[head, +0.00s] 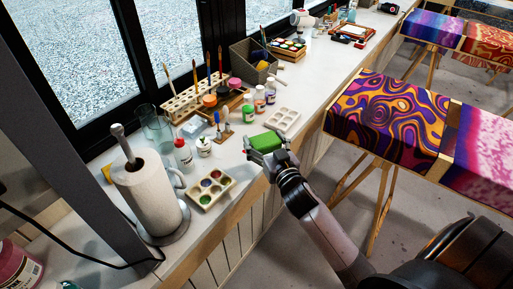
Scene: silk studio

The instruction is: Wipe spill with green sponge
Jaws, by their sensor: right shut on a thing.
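The green sponge (266,141) is a bright green block at the front part of the white counter. My right gripper (266,151) is shut on the sponge, with its fingers along the sponge's near side. The sponge is at or just above the counter top; I cannot tell whether it touches. I cannot make out a spill on the counter; the sponge and gripper may cover part of the surface. My left gripper is not in view.
A white counter (232,172) runs under the windows. A paper towel roll (148,193), a paint palette (211,188), an empty white palette (284,121), paint bottles (259,99) and a brush rack (190,98) stand around the sponge. Patterned silk frames (388,115) stand to the right.

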